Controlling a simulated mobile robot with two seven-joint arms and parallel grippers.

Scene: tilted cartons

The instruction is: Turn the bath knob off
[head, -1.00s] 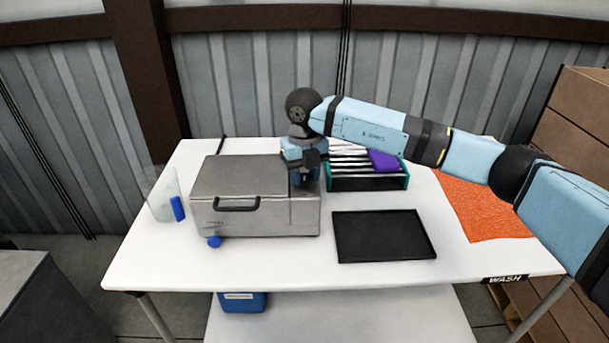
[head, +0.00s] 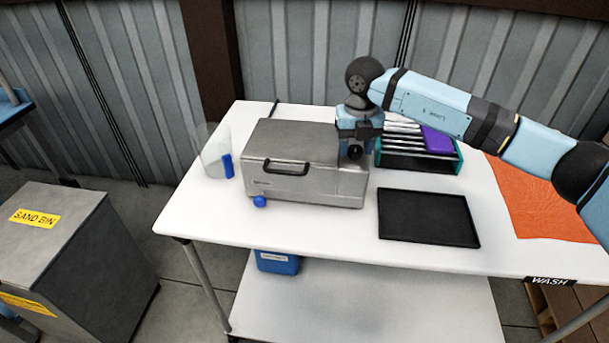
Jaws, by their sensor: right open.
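The bath is a grey metal box (head: 305,184) with a closed lid and a black front handle (head: 286,167), standing on the white table. A narrow section at its right end lies under my right gripper (head: 356,147). The gripper points down there, with its jaws open. A small dark round shape shows at its fingertips; I cannot tell whether it is the bath knob or part of the gripper. The knob's setting cannot be read. A blue round piece (head: 260,201) sits low at the bath's front left. My left gripper is not in view.
A black tray (head: 428,218) lies right of the bath. A clear container (head: 213,157) with a blue part stands left. An orange mat (head: 545,200) lies right. A sand bin (head: 75,255) stands off the table.

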